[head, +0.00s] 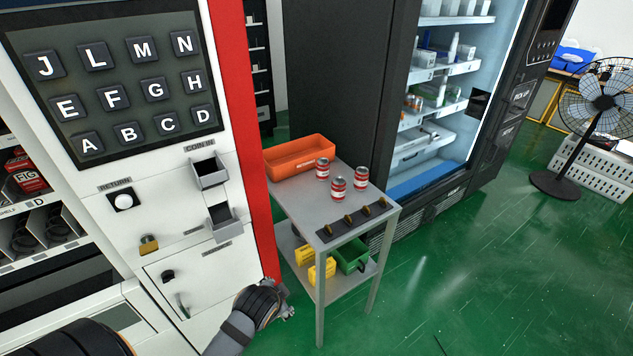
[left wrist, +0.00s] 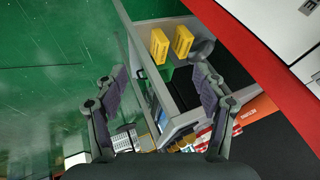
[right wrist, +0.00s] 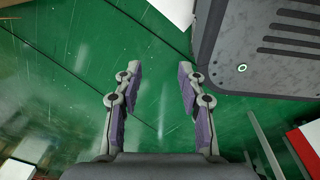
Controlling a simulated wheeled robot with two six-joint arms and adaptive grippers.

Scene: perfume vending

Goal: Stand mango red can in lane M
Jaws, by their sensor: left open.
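Three red and white cans stand upright on the grey cart: one at the back left (head: 322,168), one at the front (head: 338,189), one at the right (head: 361,178). Their labels are too small to tell which is mango. My left gripper (head: 284,302) is low beside the cart's left front, apart from the cans. It is open and empty in the left wrist view (left wrist: 160,72), with red and white cans partly hidden behind a finger. My right gripper (right wrist: 159,68) is open and empty over green floor, outside the head view. An M key (head: 142,49) shows; I cannot make out lane M.
The white and red machine (head: 190,285) stands close left. Green floor is free at right.

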